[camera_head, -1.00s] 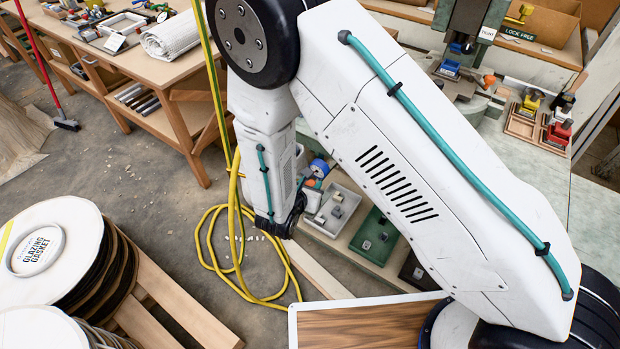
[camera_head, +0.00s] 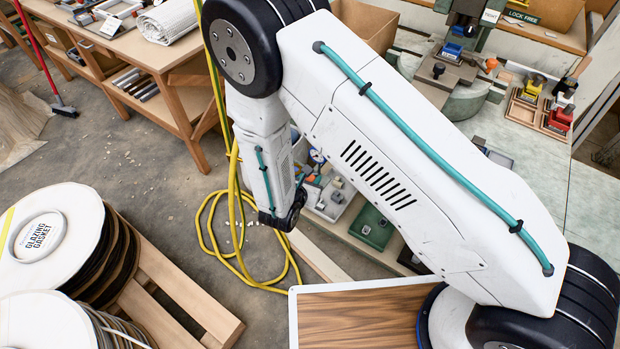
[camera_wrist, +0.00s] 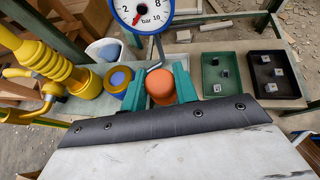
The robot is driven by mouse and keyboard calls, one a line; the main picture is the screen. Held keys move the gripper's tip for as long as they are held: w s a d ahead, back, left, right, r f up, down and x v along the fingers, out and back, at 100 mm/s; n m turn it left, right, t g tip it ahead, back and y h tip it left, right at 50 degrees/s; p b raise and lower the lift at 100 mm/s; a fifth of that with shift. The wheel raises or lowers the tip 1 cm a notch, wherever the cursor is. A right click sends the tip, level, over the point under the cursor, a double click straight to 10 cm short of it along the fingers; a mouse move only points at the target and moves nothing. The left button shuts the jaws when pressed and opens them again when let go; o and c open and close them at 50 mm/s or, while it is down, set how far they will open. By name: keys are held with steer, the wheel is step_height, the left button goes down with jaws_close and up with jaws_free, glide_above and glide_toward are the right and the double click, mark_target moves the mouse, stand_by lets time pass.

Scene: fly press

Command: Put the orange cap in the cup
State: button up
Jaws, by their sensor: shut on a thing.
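In the wrist view the orange cap (camera_wrist: 160,87) is between the two teal fingers of my gripper (camera_wrist: 159,73), which is shut on it. A white round container with something blue inside (camera_wrist: 97,51) stands to the upper left of the cap; it may be the cup, but I cannot tell for sure. A yellow and blue round piece (camera_wrist: 118,78) is just left of the left finger. In the head view my arm hides the gripper fingers and the cap.
A pressure gauge (camera_wrist: 142,14) is beyond the cap. A green tray (camera_wrist: 211,84) and a black tray (camera_wrist: 258,91), both with small metal blocks, are to the right. Yellow fittings (camera_wrist: 50,60) are at left. A pallet (camera_head: 190,305) and yellow hose (camera_head: 205,235) are on the floor.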

steer(key=shift+f, duration=0.55)
stand_by(0.4)
steer(key=o, duration=1.4)
steer(key=shift+a, duration=0.1)
steer(key=shift+r, duration=3.5)
